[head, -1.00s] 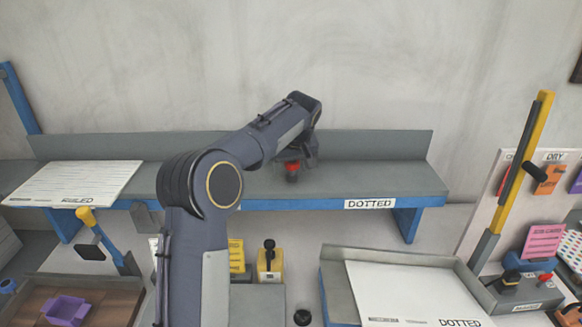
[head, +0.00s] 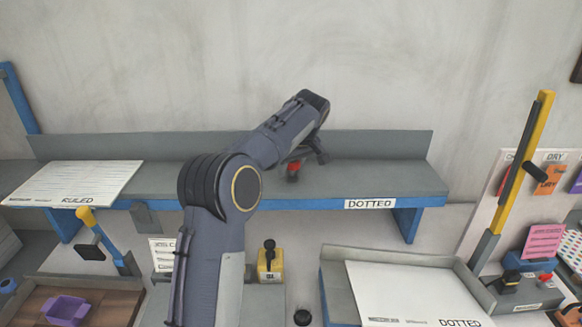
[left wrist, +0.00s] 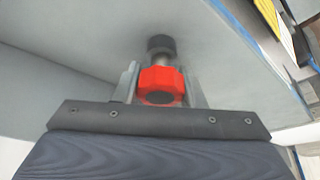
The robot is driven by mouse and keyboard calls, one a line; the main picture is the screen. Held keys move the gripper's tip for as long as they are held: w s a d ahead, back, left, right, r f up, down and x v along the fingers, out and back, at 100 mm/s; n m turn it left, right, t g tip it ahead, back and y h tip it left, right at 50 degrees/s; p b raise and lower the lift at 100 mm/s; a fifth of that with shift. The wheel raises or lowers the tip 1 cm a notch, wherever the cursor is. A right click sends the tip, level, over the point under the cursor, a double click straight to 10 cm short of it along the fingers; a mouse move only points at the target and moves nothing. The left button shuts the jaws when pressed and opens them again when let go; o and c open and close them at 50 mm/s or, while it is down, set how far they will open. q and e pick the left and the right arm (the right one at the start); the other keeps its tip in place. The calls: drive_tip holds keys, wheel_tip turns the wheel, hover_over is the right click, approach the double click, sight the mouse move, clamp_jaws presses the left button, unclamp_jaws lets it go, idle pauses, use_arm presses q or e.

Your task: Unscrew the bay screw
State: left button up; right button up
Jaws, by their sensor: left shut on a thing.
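The bay screw has a red faceted head, which shows in the head view (head: 293,171) on the grey shelf and large in the left wrist view (left wrist: 162,82). A grey shaft and a dark round end (left wrist: 160,44) show beyond the red head. My left gripper (head: 303,165) is at the screw, with its fingers on either side of the red head, shut on it; the fingers also show in the left wrist view (left wrist: 163,88). Whether the screw is still seated in the shelf is not clear. My right gripper is not in view.
The grey shelf (head: 385,178) carries a RULED sheet (head: 75,182) at left and a DOTTED label (head: 370,204) on its blue front edge. Below are a yellow block with a black knob (head: 269,264) and a tray with a DOTTED sheet (head: 410,292). A yellow lever (head: 520,160) rises at right.

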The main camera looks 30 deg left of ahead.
use_arm(q)
drive_tip(key=n+g, duration=0.1)
drive_tip(key=n, duration=0.2)
drive_tip(key=shift+s+y, duration=0.15)
drive_tip(key=shift+y, duration=0.15)
drive_tip(key=shift+n+g, duration=0.5)
drive_tip(key=shift+n, duration=0.7)
drive_tip(key=shift+s+n+g, duration=0.1)
drive_tip(key=shift+n+g, duration=0.2)
drive_tip(key=shift+n, duration=0.4)
drive_tip(key=n+g, duration=0.1)
drive_tip(key=n, duration=0.2)
drive_tip(key=shift+s, duration=0.1)
